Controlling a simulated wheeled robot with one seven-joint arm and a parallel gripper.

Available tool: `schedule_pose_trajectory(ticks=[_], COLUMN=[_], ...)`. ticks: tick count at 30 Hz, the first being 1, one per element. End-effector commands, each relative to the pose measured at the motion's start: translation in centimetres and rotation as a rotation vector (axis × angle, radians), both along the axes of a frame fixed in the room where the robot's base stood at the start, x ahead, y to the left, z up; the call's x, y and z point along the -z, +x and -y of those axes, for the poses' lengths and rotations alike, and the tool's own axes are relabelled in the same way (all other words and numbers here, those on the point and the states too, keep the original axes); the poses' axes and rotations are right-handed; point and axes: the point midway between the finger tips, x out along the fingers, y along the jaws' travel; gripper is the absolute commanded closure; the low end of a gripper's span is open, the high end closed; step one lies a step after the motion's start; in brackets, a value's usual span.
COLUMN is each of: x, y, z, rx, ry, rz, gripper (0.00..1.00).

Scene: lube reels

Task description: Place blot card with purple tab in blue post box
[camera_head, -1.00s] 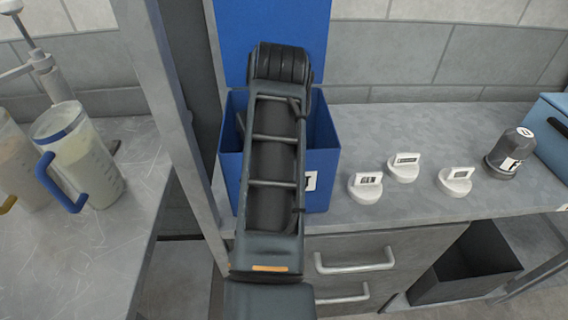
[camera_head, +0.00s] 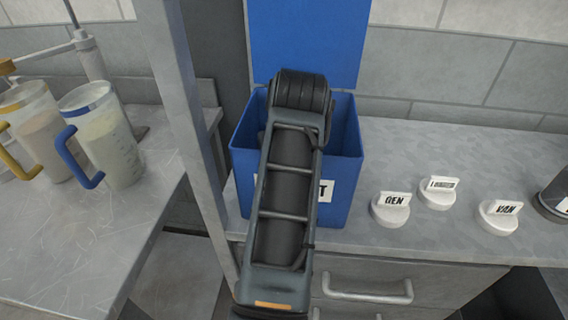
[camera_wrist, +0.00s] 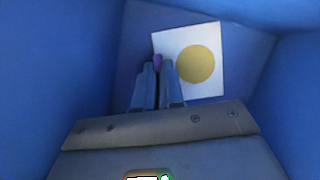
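The blue post box (camera_head: 341,171) stands on the grey counter with its lid raised and a white label on its front, partly covered by my arm. My arm reaches over it, and my gripper is hidden in the head view. In the wrist view my gripper (camera_wrist: 158,75) is inside blue walls. Its two fingers are close together on the purple tab (camera_wrist: 157,60) of the blot card (camera_wrist: 207,38). The card is white with a round yellow-brown blot. I cannot tell whether the card touches the box floor or wall.
Several white labelled holders, one nearest the box (camera_head: 391,209), stand on the counter to the right. A dark capped container (camera_head: 556,198) is at the right edge. A grey post (camera_head: 190,110) rises left of the box. Blue-handled (camera_head: 112,150) and yellow-handled (camera_head: 32,120) jugs stand on the left bench.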

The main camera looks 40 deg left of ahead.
Motion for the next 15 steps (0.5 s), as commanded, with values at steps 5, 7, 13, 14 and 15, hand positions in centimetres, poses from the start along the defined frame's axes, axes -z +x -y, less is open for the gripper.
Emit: schedule_pose_trajectory(ticks=[5, 7, 13, 14, 15], x=[0.01, 0.01, 0.0, -0.02, -0.11], y=[0.0, 0.0, 0.0, 0.0, 0.01], z=[0.0, 0.01, 0.01, 0.01, 0.01], rx=[0.0, 0.0, 0.0, 0.0, 0.0], ry=[0.0, 0.0, 0.0, 0.0, 0.0], rz=[0.0, 0.0, 0.0, 0.0, 0.0], gripper=[0.75, 0.68, 0.67, 0.67, 0.67])
